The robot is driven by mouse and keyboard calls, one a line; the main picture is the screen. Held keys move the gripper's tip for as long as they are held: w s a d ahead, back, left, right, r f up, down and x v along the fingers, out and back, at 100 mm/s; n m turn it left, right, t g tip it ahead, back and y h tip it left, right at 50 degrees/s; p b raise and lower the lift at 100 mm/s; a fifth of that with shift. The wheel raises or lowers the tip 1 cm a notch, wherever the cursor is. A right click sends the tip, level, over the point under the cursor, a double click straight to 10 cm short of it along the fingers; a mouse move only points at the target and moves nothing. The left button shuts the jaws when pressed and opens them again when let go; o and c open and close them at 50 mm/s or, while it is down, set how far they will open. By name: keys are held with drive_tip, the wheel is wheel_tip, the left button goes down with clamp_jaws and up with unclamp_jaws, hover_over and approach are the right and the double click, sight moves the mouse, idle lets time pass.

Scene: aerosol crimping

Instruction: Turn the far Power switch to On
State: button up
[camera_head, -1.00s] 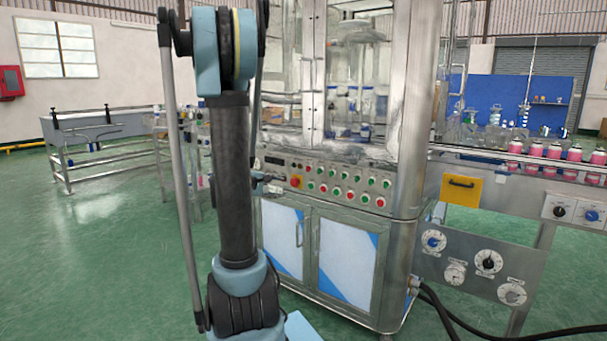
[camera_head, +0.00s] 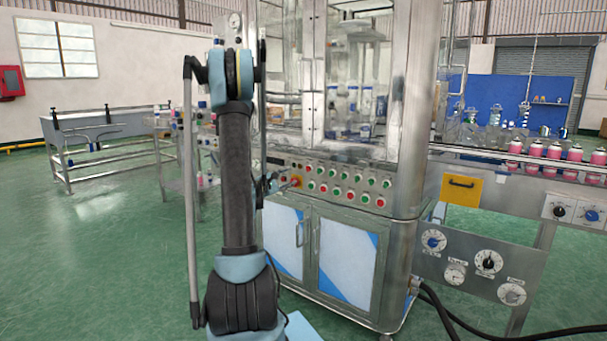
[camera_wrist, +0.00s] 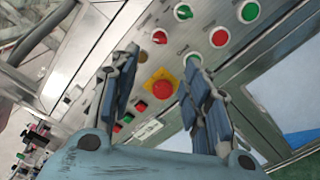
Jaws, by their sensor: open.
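The control panel (camera_head: 340,187) of the steel machine carries rows of red and green switches and buttons. Its labels are too small to read, so I cannot tell which switch is Power. In the wrist view, my gripper (camera_wrist: 161,68) is open and empty, its two fingers pointing at the panel. Between the fingers lies a red button on a yellow square (camera_wrist: 160,87). A red knob (camera_wrist: 160,37) and a green knob (camera_wrist: 183,12) sit just beyond the fingertips. In the head view, my gripper (camera_head: 284,183) is partly hidden by my arm, close to the panel's left end.
Cabinet doors (camera_head: 345,262) lie below the panel, and glazed machine doors (camera_head: 350,75) above. A dial plate (camera_head: 470,264) and a conveyor with pink cans (camera_head: 535,152) are at the right. A trolley (camera_head: 185,160) stands left, behind my arm. Green floor is open at the left.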

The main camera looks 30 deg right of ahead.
sight(308, 169)
drive_tip(key=x, duration=1.4)
drive_tip(key=shift+w+d, duration=0.1)
clamp_jaws()
